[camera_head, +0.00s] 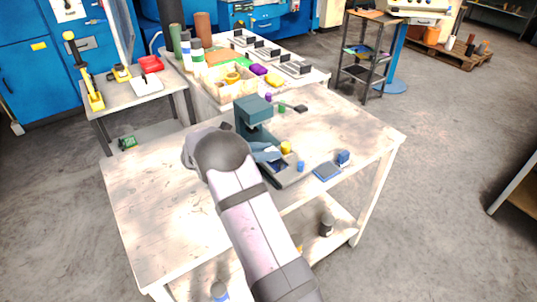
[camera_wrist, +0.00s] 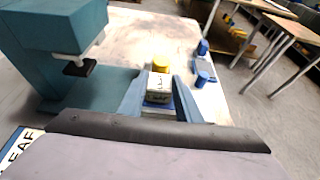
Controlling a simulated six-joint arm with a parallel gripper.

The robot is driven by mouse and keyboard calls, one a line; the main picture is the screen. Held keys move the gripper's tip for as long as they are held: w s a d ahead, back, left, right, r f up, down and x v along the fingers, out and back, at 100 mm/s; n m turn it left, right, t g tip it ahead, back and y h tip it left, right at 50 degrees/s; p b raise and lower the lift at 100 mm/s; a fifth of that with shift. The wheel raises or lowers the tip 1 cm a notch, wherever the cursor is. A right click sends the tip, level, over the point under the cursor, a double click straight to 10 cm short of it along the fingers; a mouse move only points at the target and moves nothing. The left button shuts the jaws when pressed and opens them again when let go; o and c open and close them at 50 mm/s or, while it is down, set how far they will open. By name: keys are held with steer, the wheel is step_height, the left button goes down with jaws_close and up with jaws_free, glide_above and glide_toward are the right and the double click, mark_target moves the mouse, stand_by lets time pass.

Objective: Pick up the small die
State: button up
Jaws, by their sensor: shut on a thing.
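In the wrist view, a small die (camera_wrist: 159,87), a pale block with dark marks on its faces, sits between the two blue fingers of my gripper (camera_wrist: 160,98). The fingers close on its sides. In the head view, my gripper (camera_head: 268,154) is at the front of the teal press (camera_head: 253,112), over the worktable; the die cannot be made out clearly there. The press also shows at the left of the wrist view (camera_wrist: 55,35). Whether the die touches the surface below cannot be told.
A yellow piece (camera_head: 286,147) is just beyond the gripper. Blue pieces (camera_head: 300,166) (camera_head: 343,157) and a flat blue pad (camera_head: 326,171) lie to its right. A tray (camera_head: 228,90) with coloured items is behind. The left part of the worktable (camera_head: 150,190) is clear.

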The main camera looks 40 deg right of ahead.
step_height(320, 180, up, 9)
steer(key=shift+f+b, duration=0.1)
steer(key=shift+b, duration=0.85)
steer(key=shift+r, duration=0.25)
steer(key=shift+f+p, duration=0.6)
steer(key=shift+f, duration=4.4)
steer(key=shift+f, duration=0.15)
steer(key=o, duration=0.8)
steer(key=shift+o, duration=0.7)
